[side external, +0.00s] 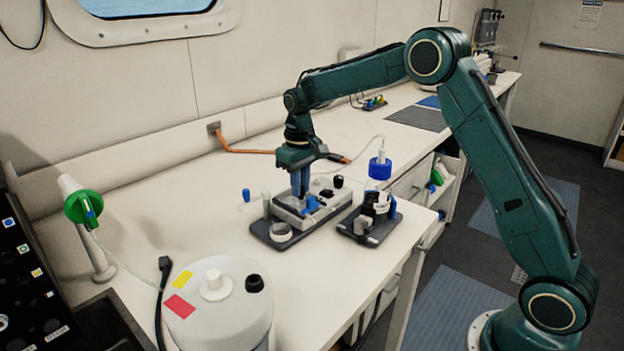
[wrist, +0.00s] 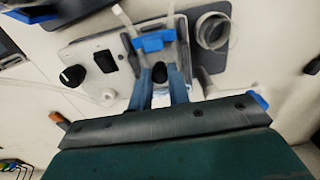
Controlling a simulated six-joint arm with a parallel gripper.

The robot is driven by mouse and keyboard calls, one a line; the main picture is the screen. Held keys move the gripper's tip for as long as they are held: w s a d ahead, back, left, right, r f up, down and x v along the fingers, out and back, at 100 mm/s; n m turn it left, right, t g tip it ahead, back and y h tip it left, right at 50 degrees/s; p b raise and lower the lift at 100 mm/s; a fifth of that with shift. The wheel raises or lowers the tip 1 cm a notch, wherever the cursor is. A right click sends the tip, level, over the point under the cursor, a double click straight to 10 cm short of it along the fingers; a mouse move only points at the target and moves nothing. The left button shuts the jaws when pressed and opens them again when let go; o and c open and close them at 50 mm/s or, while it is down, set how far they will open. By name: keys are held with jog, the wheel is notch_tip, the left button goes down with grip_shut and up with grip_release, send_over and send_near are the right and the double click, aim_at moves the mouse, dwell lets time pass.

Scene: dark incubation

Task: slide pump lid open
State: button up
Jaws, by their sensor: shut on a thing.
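The pump is a pale box (side external: 337,206) on a dark base plate, standing on the white bench. It also shows in the wrist view (wrist: 88,55), with a black dial, a black switch and a blue clip (wrist: 153,42) between clear tube ends. My gripper (side external: 300,192) points down onto the pump's top at its left part. In the wrist view its blue fingers (wrist: 162,75) are shut on a small dark rounded piece, which looks like the grip of the pump lid. The lid itself is mostly hidden by the fingers, so how far it stands open cannot be told.
A round cup (side external: 281,231) stands on the base plate's front left. A blue-capped bottle (side external: 380,168) on a dark stand is close to the right. A white drum (side external: 218,310) and a green-headed stand (side external: 84,207) are at left. Bench behind the pump is mostly clear.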

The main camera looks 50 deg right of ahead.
aim_at(289, 192)
jog(key=shift+w, duration=2)
jog(key=shift+w+d, duration=0.1)
jog(key=shift+w, duration=1.7)
jog(key=o, duration=0.5)
jog(key=shift+o, duration=0.2)
jog(key=shift+s, duration=0.15)
